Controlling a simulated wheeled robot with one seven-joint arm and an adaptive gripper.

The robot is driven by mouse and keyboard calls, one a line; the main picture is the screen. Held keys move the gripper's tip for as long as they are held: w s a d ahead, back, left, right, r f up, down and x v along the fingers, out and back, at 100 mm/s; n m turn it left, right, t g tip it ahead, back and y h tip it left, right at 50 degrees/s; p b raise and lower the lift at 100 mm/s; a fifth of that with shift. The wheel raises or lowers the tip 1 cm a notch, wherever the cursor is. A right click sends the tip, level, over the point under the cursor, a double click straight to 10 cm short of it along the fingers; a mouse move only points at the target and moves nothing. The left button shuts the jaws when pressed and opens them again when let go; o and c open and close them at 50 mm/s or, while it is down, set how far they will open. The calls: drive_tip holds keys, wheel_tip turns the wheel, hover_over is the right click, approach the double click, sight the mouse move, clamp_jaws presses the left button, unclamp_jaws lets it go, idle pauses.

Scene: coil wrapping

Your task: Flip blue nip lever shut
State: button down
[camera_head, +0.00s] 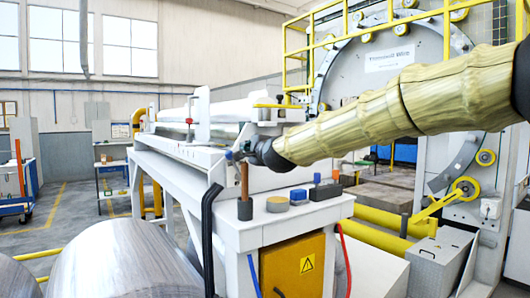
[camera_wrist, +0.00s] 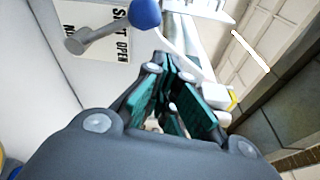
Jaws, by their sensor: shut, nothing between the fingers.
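The blue nip lever shows in the wrist view as a grey arm (camera_wrist: 98,30) with a blue ball knob (camera_wrist: 146,14) at its end. It is mounted on a white panel, beside a label (camera_wrist: 118,40) with the words SHUT and OPEN, partly covered by the lever. The blue knob is small in the head view (camera_head: 229,155), at the front end of the long white machine. My gripper (camera_wrist: 168,68) is shut and empty, its fingertips just below and to the right of the knob, apart from it in the picture. In the head view my gripper (camera_head: 246,152) is small and dark beside the knob.
Below my arm, a white stand (camera_head: 285,228) bears a dark holder (camera_head: 244,210) with an upright brown handle, a round grey-and-yellow roll (camera_head: 277,204) and a dark box (camera_head: 325,191). Large metal coils (camera_head: 120,262) lie at the lower left. A big ring machine (camera_head: 450,165) stands at the right.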

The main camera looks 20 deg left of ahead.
idle(0.6)
drive_tip(key=s+d+b, duration=0.4)
drive_tip(key=s+d, duration=0.2)
drive_tip(key=d, duration=0.4)
drive_tip(key=shift+r, duration=0.4)
